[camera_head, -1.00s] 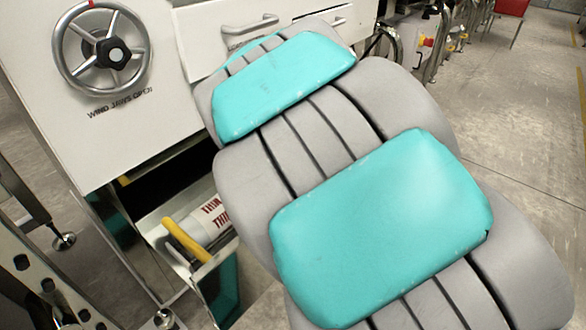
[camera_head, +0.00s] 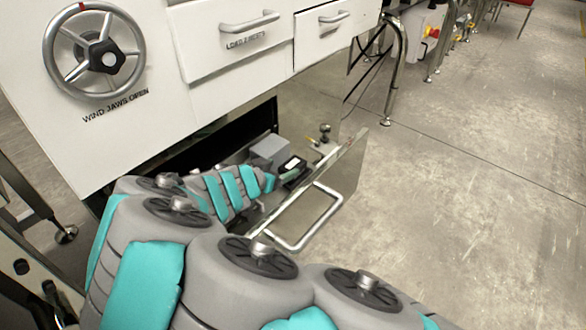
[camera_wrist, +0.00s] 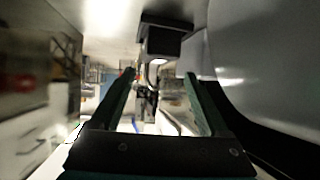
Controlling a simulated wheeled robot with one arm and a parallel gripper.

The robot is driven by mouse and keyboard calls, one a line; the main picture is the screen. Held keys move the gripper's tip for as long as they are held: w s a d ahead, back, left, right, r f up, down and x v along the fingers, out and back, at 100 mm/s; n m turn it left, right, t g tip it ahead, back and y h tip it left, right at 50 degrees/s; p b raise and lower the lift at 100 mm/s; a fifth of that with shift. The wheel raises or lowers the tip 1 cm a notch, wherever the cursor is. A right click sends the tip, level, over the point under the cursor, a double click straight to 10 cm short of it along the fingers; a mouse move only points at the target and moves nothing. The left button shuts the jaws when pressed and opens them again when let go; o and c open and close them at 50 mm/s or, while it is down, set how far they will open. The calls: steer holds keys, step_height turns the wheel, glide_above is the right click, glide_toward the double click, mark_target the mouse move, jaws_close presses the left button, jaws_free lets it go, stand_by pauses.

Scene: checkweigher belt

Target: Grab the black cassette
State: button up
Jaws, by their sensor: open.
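A small black block with a white patch, which looks like the black cassette (camera_head: 293,163), sits in the open lower drawer (camera_head: 345,165). My arm reaches into the drawer from the bottom left, its end just left of the block. The fingertips are too small there to tell whether they touch it. In the wrist view my gripper (camera_wrist: 160,76) is open, two dark fingers apart with nothing seen held between them. A dark block (camera_wrist: 164,38) shows beyond the fingertips; I cannot tell whether it is the cassette.
A grey box (camera_head: 269,150) and a small knobbed post (camera_head: 324,131) are close to the black block. The drawer's front panel and bar handle (camera_head: 308,218) stand out over the floor. White drawers (camera_head: 225,40) and a handwheel (camera_head: 94,50) are above. Floor at right is clear.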

mark_target(292, 164)
steer(key=x, duration=0.5)
steer(key=shift+d+f+p, duration=0.15)
steer(key=shift+p, duration=0.15)
jaws_close()
stand_by(0.4)
